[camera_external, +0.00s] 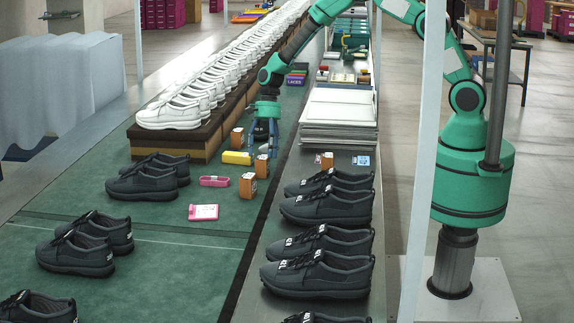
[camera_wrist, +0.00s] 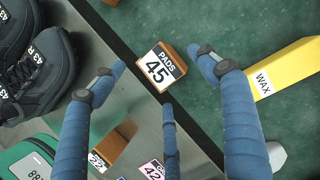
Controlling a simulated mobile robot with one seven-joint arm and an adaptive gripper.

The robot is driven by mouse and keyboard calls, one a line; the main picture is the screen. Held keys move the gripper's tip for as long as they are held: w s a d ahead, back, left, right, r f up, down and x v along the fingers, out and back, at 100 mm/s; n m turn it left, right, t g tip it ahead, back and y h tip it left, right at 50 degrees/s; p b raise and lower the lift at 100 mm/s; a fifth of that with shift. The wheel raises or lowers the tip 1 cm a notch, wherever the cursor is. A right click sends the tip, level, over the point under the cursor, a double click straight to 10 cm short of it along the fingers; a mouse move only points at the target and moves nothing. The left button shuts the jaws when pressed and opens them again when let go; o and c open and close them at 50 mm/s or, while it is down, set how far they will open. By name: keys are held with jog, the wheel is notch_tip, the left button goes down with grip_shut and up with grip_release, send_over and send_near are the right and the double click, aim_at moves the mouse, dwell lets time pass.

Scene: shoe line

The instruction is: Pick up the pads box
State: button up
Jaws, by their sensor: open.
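The pads box (camera_wrist: 168,70) is a small orange-brown box with a white label reading "PADS 45" in the wrist view. It stands on the green table beside the dark edge strip. In the external view I take it to be the small orange box (camera_external: 261,167) just below my gripper. My gripper (camera_external: 262,150) points down with its blue fingers spread. In the wrist view the three fingers of my gripper (camera_wrist: 160,75) are open around the pads box, with nothing held. I cannot tell whether any finger touches it.
A yellow wax box (camera_wrist: 285,68) lies close to the right finger; it also shows in the external view (camera_external: 237,158). Similar orange boxes stand nearby (camera_external: 248,186), (camera_external: 237,138) and on the grey shelf (camera_external: 327,160). Dark shoes (camera_external: 318,273) line that shelf.

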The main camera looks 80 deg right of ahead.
aim_at(264, 178)
jog(key=shift+f, duration=0.1)
jog(key=shift+b+x, duration=0.9)
jog(key=shift+x, duration=1.6)
jog(key=shift+s+d, duration=0.1)
jog(key=shift+d, duration=0.05)
jog(key=c, duration=1.7)
jog(key=shift+o, duration=0.2)
jog(key=shift+r+p, duration=0.3)
jog(key=shift+r, duration=0.35)
notch_tip(264, 178, up, 2)
jog(key=shift+r+p, duration=0.2)
jog(key=shift+p, duration=0.25)
jog(key=s, duration=0.5)
jog(key=s+p, duration=0.1)
jog(key=s, duration=0.4)
jog(key=s+a+r+p, duration=0.1)
jog(key=s, duration=0.5)
jog(key=shift+r, duration=0.1)
